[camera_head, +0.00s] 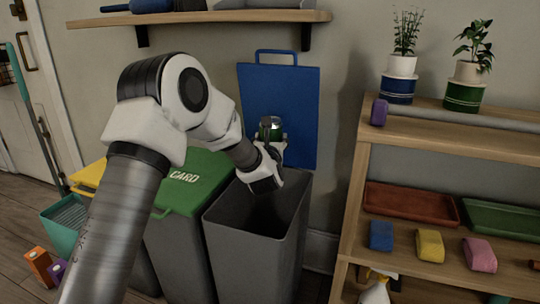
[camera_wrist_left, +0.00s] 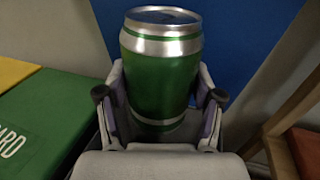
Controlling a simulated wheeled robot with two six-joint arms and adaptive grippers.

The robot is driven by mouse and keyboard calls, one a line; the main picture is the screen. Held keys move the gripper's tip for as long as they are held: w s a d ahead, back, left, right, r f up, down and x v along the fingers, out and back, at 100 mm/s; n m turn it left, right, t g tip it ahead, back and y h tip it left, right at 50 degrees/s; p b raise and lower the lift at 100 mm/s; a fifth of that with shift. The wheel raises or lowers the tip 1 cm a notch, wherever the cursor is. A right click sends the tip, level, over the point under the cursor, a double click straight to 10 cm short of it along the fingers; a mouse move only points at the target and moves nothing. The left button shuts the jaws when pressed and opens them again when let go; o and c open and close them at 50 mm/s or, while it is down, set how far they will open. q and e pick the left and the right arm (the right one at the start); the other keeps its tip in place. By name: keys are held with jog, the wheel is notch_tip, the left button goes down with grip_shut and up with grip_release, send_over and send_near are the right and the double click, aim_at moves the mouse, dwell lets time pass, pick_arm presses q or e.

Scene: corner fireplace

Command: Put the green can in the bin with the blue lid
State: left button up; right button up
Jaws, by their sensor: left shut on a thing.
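My left gripper (camera_head: 272,146) is shut on the green can (camera_head: 270,128), which has silver ends and stands upright between the fingers. The can fills the middle of the left wrist view (camera_wrist_left: 162,75), with the fingers (camera_wrist_left: 160,110) on both sides of it. The blue lid (camera_head: 282,98) stands open and upright behind the can. The grey bin with the blue lid (camera_head: 250,245) is open at the top. The gripper and can are above the back part of its opening. My right gripper is not in view.
A closed green-lidded bin (camera_head: 190,180) marked CARD stands just left. A yellow-lidded bin (camera_head: 85,176) is farther left. A wooden shelf unit (camera_head: 440,140) with potted plants, trays and coloured blocks stands at right. A wall shelf (camera_head: 200,18) hangs above.

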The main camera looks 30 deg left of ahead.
pick_arm(q)
notch_tip(320, 180, down, 2)
jog(key=shift+w+a+f+b, duration=0.15)
jog(key=shift+f+b, duration=0.1)
jog(key=shift+b, duration=0.3)
jog(key=shift+f+b, duration=0.95)
jog(key=shift+f, duration=1.85)
jog(key=o, duration=0.9)
jog(key=shift+c, duration=0.2)
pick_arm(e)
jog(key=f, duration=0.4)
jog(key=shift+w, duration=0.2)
pick_arm(q)
jog(key=v, duration=1.2)
